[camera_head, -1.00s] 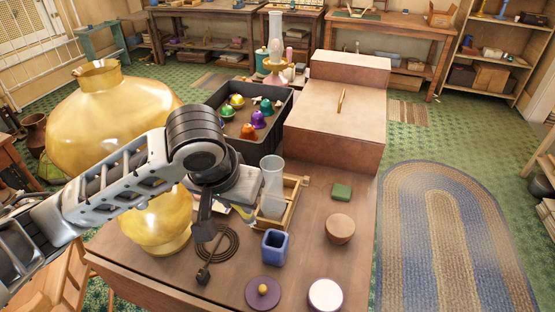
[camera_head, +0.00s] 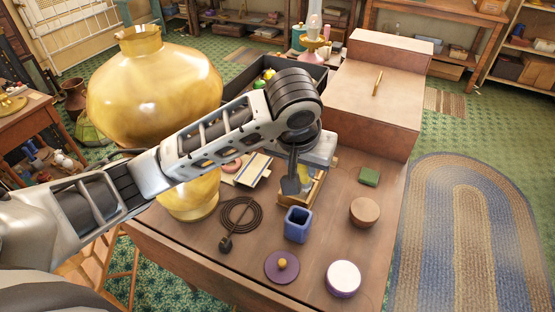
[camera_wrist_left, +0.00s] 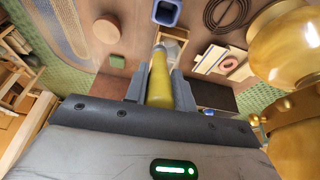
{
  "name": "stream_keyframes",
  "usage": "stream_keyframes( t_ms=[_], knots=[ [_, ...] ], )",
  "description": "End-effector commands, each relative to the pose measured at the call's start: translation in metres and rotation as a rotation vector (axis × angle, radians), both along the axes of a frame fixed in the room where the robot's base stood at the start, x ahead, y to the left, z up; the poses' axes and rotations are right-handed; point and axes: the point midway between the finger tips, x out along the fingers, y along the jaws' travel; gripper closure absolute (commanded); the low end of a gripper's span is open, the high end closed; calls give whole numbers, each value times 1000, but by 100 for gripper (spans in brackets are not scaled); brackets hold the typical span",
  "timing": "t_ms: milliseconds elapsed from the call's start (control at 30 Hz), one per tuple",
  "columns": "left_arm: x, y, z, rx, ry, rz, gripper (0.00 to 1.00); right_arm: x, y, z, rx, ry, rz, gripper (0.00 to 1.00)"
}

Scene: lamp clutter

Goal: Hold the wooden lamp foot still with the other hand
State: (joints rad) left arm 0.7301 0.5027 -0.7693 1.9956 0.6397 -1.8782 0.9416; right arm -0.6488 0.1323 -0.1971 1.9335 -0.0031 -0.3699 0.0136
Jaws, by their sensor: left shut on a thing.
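A round brown wooden piece (camera_head: 364,212), perhaps the lamp foot, stands on the right of the table with nothing touching it. It also shows at the upper left of the left wrist view (camera_wrist_left: 107,31). My left gripper (camera_head: 292,183) is over the small wooden tray (camera_head: 312,192), to the left of the round piece. Its fingers (camera_wrist_left: 160,88) are shut on a yellow tapered thing (camera_wrist_left: 160,78), whose lower end points into the tray. Whether that end touches the tray I cannot tell. My right gripper is not in view.
A blue square cup (camera_head: 298,224), a purple disc with a knob (camera_head: 282,267), a white-topped round tin (camera_head: 343,278) and a green block (camera_head: 369,176) stand nearby. A coiled cord (camera_head: 238,214) and a big brass lamp (camera_head: 155,90) are left. A large box (camera_head: 375,105) stands behind.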

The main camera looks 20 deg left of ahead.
Motion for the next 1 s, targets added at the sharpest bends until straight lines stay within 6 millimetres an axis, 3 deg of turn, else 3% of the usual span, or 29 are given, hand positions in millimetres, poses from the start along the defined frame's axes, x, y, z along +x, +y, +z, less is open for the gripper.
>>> stream_keyframes(
  t_ms=[33, 200, 400, 600, 1000],
  knots=[
    [15, -20, -3, -6, 2, 0, 100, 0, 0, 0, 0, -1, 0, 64],
    [55, -78, -15, -2, -1, -5, 100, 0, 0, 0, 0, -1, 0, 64],
    [76, -127, -22, 0, -2, -30, 100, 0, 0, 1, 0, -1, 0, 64],
    [81, -143, -23, 0, -2, -40, 100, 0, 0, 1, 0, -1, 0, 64],
    [81, -143, -26, 2, -1, -40, 100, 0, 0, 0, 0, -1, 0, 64]
  ],
)
